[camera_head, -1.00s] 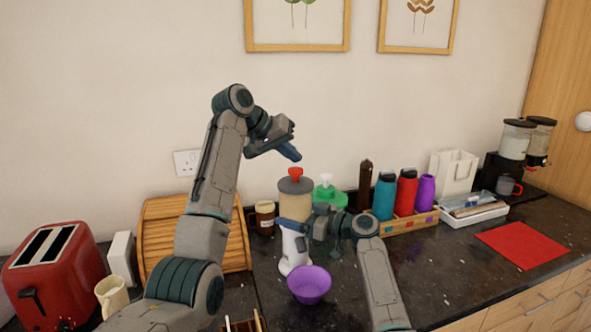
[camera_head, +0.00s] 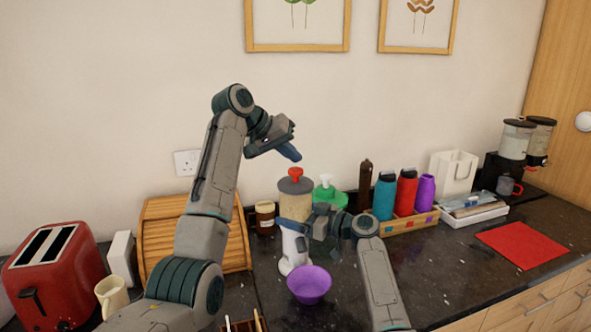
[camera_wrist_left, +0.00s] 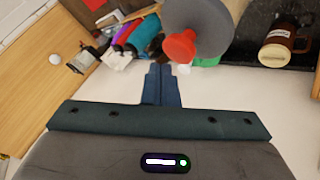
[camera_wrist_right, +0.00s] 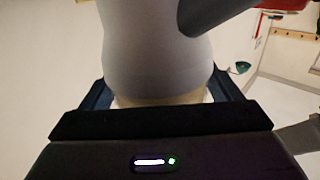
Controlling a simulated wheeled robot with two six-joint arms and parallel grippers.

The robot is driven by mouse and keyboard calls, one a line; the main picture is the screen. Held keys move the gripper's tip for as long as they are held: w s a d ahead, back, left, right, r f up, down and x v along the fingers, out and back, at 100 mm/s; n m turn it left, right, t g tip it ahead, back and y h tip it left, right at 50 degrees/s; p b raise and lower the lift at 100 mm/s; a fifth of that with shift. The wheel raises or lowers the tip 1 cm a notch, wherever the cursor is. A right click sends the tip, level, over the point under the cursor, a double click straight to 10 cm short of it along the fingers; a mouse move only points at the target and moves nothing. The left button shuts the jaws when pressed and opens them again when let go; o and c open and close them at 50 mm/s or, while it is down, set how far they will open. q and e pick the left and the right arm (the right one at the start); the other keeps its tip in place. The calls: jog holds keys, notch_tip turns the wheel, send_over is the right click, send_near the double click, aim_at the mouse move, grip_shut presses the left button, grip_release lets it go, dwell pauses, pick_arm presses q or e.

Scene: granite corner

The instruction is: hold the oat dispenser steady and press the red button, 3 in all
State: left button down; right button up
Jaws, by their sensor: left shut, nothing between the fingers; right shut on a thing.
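The oat dispenser (camera_head: 296,205) stands upright on the counter, with a clear oat-filled body, a grey lid and a white base. Its red button (camera_head: 295,172) is on top and also shows in the left wrist view (camera_wrist_left: 180,47). My left gripper (camera_head: 290,153) is shut and empty, a little above the red button and apart from it. My right gripper (camera_head: 300,224) is shut around the dispenser's middle. In the right wrist view the dispenser (camera_wrist_right: 155,50) fills the space between the fingers. A purple bowl (camera_head: 309,283) sits in front of the base.
A green thing with a white top (camera_head: 327,190) is close behind right. Bottles (camera_head: 407,192) stand in a wooden tray farther right. A red mat (camera_head: 521,244) lies at the right.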

aim_at(296, 169)
pick_arm(q)
jog(key=shift+f, duration=0.15)
jog(key=shift+f, duration=0.3)
jog(key=shift+f, duration=1.15)
dwell(1.2)
jog(key=shift+r, duration=1.55)
jog(key=shift+r, duration=2.5)
jog(key=shift+r, duration=1.95)
